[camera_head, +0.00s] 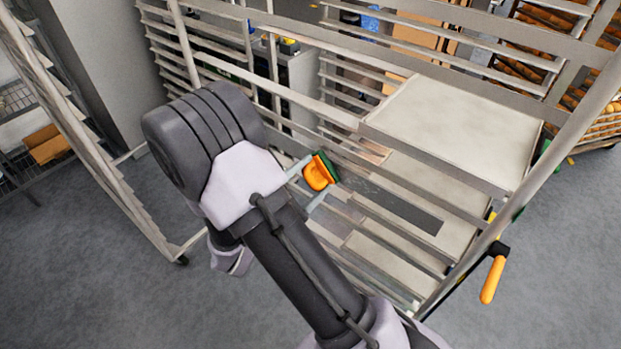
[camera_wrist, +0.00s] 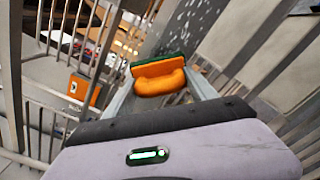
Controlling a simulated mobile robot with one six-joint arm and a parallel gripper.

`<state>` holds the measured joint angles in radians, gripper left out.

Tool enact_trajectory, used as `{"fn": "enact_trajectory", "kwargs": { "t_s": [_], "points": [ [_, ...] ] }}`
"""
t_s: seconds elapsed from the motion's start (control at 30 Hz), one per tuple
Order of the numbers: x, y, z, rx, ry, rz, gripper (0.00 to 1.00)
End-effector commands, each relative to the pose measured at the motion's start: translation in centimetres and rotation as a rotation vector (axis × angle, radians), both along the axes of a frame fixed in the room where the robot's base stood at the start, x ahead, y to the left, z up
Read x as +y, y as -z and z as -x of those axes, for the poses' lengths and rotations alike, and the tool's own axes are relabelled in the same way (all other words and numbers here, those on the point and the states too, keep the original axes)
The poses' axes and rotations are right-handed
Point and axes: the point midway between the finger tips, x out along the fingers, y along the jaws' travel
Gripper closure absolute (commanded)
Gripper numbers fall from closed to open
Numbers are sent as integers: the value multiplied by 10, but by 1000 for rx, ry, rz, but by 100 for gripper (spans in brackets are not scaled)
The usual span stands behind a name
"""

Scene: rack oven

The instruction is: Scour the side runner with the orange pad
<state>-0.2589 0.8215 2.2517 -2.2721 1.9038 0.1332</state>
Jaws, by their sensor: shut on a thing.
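The orange pad (camera_head: 317,175) has a green scouring face. My gripper (camera_head: 308,184) is shut on it, with one finger on each side. The wrist view also shows the pad (camera_wrist: 160,82), its green edge facing away from the wrist. The pad is at the side of the metal rack, among its runners (camera_head: 345,154). A grey surface with pale specks (camera_wrist: 192,28) lies just beyond the pad in the wrist view. I cannot tell whether the green face touches a runner.
The rack holds pale flat trays (camera_head: 460,125) at several levels. An orange handle (camera_head: 492,280) sticks out at its front right. Another runner frame (camera_head: 75,125) stands at the left. Bread racks (camera_head: 560,50) stand at the back right. Grey floor (camera_head: 80,270) is clear at lower left.

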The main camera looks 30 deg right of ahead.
Motion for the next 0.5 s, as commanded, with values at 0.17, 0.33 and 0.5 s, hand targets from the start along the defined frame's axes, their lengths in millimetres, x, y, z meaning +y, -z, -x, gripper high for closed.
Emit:
{"fn": "enact_trajectory", "kwargs": {
  "t_s": [0.17, 0.33, 0.5],
  "points": [
    [-5, 0, 17, 2, 0, 1, 67],
    [-10, 0, 34, 0, 0, 0, 67],
    [-14, 0, 38, 0, 1, 1, 67]
  ]
}}
